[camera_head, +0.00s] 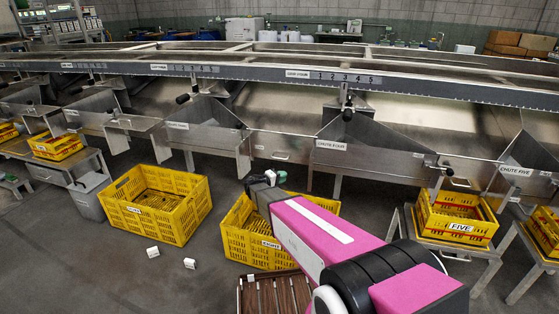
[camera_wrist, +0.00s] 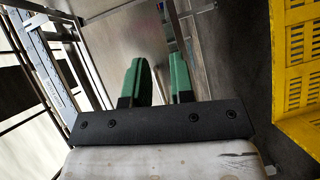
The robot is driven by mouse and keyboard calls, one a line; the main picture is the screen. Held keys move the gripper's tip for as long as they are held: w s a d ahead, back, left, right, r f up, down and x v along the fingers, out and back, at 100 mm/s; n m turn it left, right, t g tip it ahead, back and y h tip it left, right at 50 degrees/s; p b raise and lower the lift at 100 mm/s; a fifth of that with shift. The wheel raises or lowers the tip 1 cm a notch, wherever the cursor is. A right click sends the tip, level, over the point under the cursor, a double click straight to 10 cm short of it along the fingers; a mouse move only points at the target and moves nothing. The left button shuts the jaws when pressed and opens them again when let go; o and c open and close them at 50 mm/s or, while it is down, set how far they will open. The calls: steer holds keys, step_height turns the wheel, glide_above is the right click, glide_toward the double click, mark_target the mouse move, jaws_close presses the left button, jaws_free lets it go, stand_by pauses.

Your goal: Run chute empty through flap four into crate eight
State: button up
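The plate reading chute four (camera_head: 331,145) is on the steel front of the sizer, right of centre in the head view. A black-knobbed handle (camera_head: 347,113) stands above it. I cannot tell the state of its flap or whether fruit lies behind the steel. Yellow crate eight (camera_head: 240,243) stands on the floor below, partly hidden by my pink arm. My gripper (camera_head: 267,178) is above the crate's back edge, in front of the steel front. In the wrist view its green fingers (camera_wrist: 160,84) are apart with nothing visibly held between them.
Another yellow crate (camera_head: 180,222) stands on the floor to the left, with two small white blocks (camera_head: 152,252) in front. Crate five (camera_head: 460,229) sits on a metal stand at right. A brown slatted object (camera_head: 273,296) lies near my arm. Floor at lower left is clear.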

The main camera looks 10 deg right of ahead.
mark_target(280, 150)
steer(key=w+a+n+t, duration=0.3)
steer(key=w+a+t, duration=0.2)
steer(key=w+a, duration=0.2)
steer(key=x, duration=1)
steer(key=shift+s+d+r, duration=0.15)
steer(key=shift+d+r, duration=0.2)
steer(key=shift+r, duration=0.05)
jaws_close()
